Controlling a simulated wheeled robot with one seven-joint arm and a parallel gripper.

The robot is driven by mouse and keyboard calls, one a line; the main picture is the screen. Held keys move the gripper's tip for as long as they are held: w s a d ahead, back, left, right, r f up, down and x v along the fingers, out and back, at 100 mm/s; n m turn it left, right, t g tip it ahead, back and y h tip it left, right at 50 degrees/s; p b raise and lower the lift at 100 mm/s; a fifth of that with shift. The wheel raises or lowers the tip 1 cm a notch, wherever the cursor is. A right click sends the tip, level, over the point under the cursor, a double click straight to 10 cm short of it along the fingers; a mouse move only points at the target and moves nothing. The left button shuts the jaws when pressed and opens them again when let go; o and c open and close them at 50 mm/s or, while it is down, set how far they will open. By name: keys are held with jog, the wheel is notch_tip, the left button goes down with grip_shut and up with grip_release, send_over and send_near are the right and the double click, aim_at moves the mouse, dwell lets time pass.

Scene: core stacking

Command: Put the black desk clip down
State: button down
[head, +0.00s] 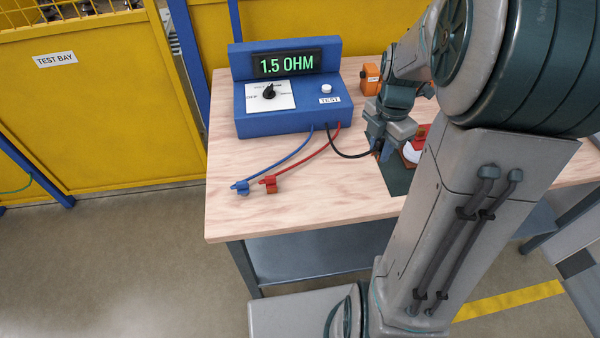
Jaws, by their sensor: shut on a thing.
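My gripper (384,150) is low over the right part of the wooden table, at the near end of my arm's wrist. It is shut on the black desk clip (376,152), which is small and mostly hidden by the fingers. A black lead (345,155) curves from the front of the blue meter (290,125) to the clip. The meter's display reads 1.5 OHM. I cannot tell whether the clip touches the surface below.
A blue clip (241,187) and a red clip (269,184) lie on the table (310,210) at the left front. A dark green mat (397,181) lies below my gripper. A red and white object (413,151) is just right, partly hidden by my arm. An orange box (370,79) stands behind.

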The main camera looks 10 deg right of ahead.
send_over(326, 183)
notch_tip(326, 183, down, 7)
jog(key=shift+r+p, duration=0.15)
jog(key=shift+p, duration=0.15)
jog(key=shift+f, duration=2.05)
jog(key=shift+f, duration=0.2)
jog(key=c, duration=1.2)
grip_release()
jog(key=shift+c, duration=0.2)
jog(key=shift+r, duration=0.1)
